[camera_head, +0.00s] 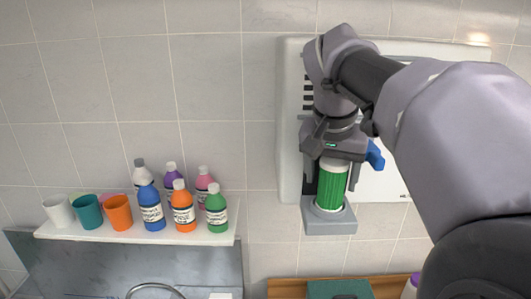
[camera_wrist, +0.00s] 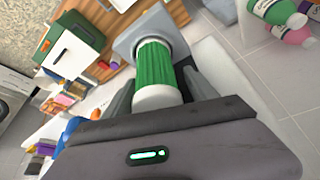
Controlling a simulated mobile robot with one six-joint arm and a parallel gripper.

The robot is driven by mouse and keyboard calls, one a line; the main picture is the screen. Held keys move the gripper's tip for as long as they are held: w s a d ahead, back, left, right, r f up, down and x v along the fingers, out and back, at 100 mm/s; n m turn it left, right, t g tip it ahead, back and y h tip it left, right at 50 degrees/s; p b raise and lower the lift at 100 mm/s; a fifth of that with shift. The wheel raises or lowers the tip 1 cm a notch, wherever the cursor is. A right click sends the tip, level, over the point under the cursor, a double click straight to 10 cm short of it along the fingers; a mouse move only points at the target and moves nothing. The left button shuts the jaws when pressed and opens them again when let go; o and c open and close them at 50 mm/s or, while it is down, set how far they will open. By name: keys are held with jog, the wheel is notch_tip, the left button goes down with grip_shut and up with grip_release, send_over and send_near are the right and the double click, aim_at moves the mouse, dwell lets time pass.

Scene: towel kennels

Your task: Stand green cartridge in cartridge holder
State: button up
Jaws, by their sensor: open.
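The green cartridge (camera_head: 331,188) has ribbed green sides and a white top end. It stands upright with its lower end in the grey cartridge holder (camera_head: 330,228), which is fixed low on the white wall panel. The wrist view shows the cartridge (camera_wrist: 154,62) running from its white end near my gripper into the grey holder (camera_wrist: 122,46). My gripper (camera_head: 331,178) is above it, pointing down, open, with one finger on each side of the cartridge. In the wrist view the fingers (camera_wrist: 157,92) flank its white end. The very bottom of the cartridge is hidden inside the holder.
A white shelf (camera_head: 150,237) at the left bears cups and several coloured bottles. Below the holder is a wooden surface (camera_head: 290,287) with a dark green box (camera_head: 338,288). The tiled wall between the shelf and the panel is clear.

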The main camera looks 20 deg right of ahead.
jog(key=p+v, duration=0.5)
jog(key=v, duration=1.2)
jog(key=shift+s+r, duration=0.15)
jog(key=shift+s, duration=0.05)
